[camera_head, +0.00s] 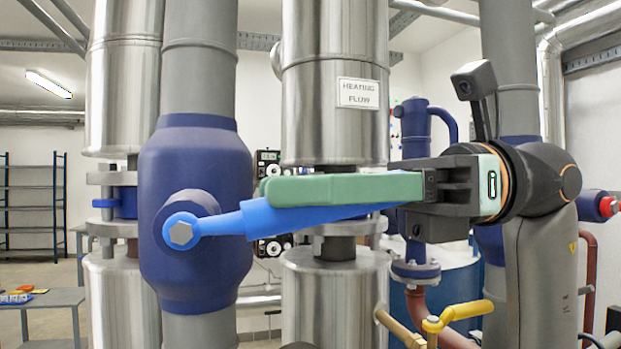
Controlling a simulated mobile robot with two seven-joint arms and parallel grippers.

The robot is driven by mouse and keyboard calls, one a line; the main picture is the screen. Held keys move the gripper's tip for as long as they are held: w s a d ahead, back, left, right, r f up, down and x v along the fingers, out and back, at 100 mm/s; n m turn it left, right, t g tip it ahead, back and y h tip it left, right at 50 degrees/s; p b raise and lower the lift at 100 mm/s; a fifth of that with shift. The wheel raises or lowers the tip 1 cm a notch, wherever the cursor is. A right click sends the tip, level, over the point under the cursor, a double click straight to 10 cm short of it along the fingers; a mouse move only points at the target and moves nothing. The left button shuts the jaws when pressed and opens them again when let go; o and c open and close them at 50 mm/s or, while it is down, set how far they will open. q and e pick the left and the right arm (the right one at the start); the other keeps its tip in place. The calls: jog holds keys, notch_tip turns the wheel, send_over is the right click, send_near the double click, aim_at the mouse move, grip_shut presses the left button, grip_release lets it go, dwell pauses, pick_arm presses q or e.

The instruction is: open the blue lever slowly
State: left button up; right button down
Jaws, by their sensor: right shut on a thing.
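The blue lever (222,222) is bright blue and runs from a hex-bolted hub on the dark blue valve body (196,160) toward the right, lying nearly level and rising slightly to the right. My right gripper (275,192) reaches in from the right, its long green fingers lying along the lever. It is shut on the lever's handle, and the fingers hide part of that handle. The blue handle shows below the fingers. My left gripper is not in view.
A metal-clad pipe labelled "HEATING FLOW" (335,90) stands right behind the lever. A yellow-handled valve (458,315) sits below my right arm. A grey table (45,299) and shelves (30,200) stand at the far left.

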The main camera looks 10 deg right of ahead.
jog(key=shift+a+r+h+p, duration=0.1)
jog(key=shift+r+h+p, duration=0.5)
jog(key=shift+p, duration=0.3)
jog(key=shift+f, duration=0.1)
jog(key=c, duration=0.8)
grip_release()
jog(key=shift+a, duration=0.1)
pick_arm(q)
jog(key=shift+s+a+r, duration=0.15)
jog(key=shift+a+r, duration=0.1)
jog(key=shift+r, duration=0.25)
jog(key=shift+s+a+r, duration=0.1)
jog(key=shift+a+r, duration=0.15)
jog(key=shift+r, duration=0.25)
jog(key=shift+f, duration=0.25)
pick_arm(e)
jog(key=d, duration=0.5)
jog(key=d+r, duration=0.1)
jog(key=d, duration=0.1)
jog(key=shift+w+d, duration=0.1)
jog(key=shift+d, duration=0.15)
